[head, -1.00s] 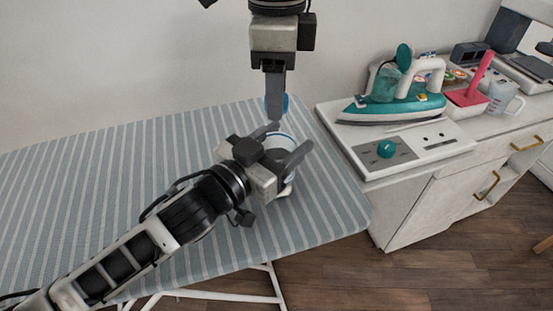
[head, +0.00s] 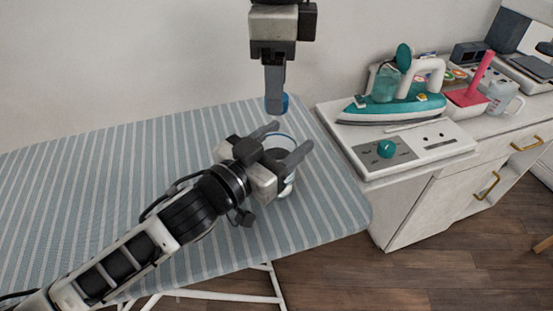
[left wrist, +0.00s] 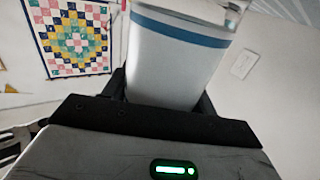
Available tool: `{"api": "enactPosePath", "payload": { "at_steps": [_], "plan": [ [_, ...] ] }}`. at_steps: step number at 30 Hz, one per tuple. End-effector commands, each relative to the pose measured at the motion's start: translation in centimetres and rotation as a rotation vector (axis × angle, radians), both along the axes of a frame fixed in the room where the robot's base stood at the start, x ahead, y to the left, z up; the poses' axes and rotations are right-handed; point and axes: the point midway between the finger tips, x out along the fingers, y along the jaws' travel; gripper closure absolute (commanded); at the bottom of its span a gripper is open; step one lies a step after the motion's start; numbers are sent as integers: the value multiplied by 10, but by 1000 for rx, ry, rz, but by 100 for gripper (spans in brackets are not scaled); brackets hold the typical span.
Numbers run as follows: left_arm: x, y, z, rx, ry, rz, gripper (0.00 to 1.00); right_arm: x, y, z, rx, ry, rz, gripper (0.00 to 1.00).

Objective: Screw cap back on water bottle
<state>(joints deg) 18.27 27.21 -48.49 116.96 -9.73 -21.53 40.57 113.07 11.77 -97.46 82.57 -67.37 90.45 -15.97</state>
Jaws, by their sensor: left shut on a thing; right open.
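The water bottle (head: 282,144) stands on the striped ironing board, pale with a blue band near its top. In the left wrist view the bottle (left wrist: 175,60) fills the space between my left fingers. My left gripper (head: 293,136) is shut on its upper part from the left. My right gripper (head: 276,109) points down from above, just above and behind the bottle's top. A blue cap (head: 285,102) shows at its fingertips, partly hidden by a finger. This gripper is open; I cannot tell whether its fingers touch the cap. The cap appears apart from the bottle.
The striped ironing board (head: 90,190) is clear to the left. A wall stands behind.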

Motion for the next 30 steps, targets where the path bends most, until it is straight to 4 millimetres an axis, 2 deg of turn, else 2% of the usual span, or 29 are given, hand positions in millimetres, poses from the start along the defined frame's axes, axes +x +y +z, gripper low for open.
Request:
{"api": "enactPosePath", "payload": {
  "at_steps": [9, 15, 21, 28, 29, 30],
  "plan": [
    [0, 0, -1, 1, 1, 0, 100, 0, 1, 67, 3, -3, -1, 46],
    [0, 0, -1, 1, 1, 0, 100, 0, 0, 98, 0, -2, -1, 46],
    [0, 0, -1, 1, 1, 0, 100, 0, 0, 109, 0, 0, 1, 46],
    [0, 0, -1, 1, 1, 0, 100, 0, 0, 109, 0, 0, 1, 46],
    [0, 0, -1, 1, 1, 0, 40, 0, 0, 109, 0, 0, 1, 46],
    [0, 0, -1, 1, 1, 0, 29, 0, 0, 109, 0, 0, 1, 46]
  ]
}}
